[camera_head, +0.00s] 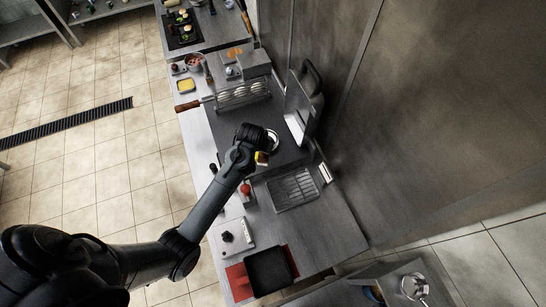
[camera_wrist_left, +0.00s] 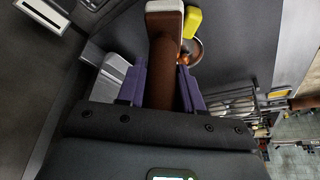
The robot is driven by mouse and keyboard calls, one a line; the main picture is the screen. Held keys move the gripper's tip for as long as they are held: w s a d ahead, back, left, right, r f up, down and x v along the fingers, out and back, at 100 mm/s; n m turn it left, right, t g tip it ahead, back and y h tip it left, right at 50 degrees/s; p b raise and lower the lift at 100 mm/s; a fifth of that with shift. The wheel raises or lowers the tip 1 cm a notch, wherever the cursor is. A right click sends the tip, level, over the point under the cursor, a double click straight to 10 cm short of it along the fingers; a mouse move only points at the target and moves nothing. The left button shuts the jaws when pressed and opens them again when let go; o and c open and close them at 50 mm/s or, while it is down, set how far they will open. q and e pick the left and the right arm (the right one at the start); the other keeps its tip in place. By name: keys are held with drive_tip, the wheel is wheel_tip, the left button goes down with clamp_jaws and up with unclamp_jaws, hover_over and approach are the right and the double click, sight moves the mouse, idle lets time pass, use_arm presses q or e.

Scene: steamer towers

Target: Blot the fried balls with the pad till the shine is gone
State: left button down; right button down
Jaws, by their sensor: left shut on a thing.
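My left gripper (camera_head: 258,155) reaches over the middle of the counter. In the left wrist view my left gripper (camera_wrist_left: 164,85) has its purple fingers shut on the brown handle of the pad (camera_wrist_left: 163,42), which has a pale end. The pad is small and partly covered in the head view. A round dish (camera_head: 275,138) lies just beyond the gripper. In the left wrist view, brown fried balls (camera_wrist_left: 183,60) show in part beside the handle, which hides the rest. I cannot tell whether they shine, or whether the pad touches them. My right gripper is out of view.
A yellow block (camera_wrist_left: 192,21) lies close beside the pad. A wire rack (camera_head: 293,189) and a black square pan (camera_head: 269,271) are nearer on the counter. A ridged press (camera_head: 242,95) stands farther back, with an upright metal panel (camera_head: 299,108) at the right.

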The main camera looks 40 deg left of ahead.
use_arm(q)
drive_tip(key=w+a+f+n+b, duration=0.1)
drive_tip(key=w+a+f+n, duration=0.1)
drive_tip(key=w+a, duration=0.45)
drive_tip(key=shift+y, duration=0.4)
drive_tip(key=w+r, duration=0.2)
drive_tip(key=r, duration=0.1)
drive_tip(key=w+r, duration=0.1)
drive_tip(key=shift+w+a+r+b, duration=0.15)
drive_tip(key=shift+a+b, duration=0.15)
drive_tip(key=shift+b, duration=0.05)
wheel_tip(320, 180, down, 6)
drive_tip(key=b, duration=0.2)
drive_tip(key=shift+r+b, duration=0.1)
drive_tip(key=shift+b, duration=0.2)
drive_tip(key=shift+f, duration=0.3)
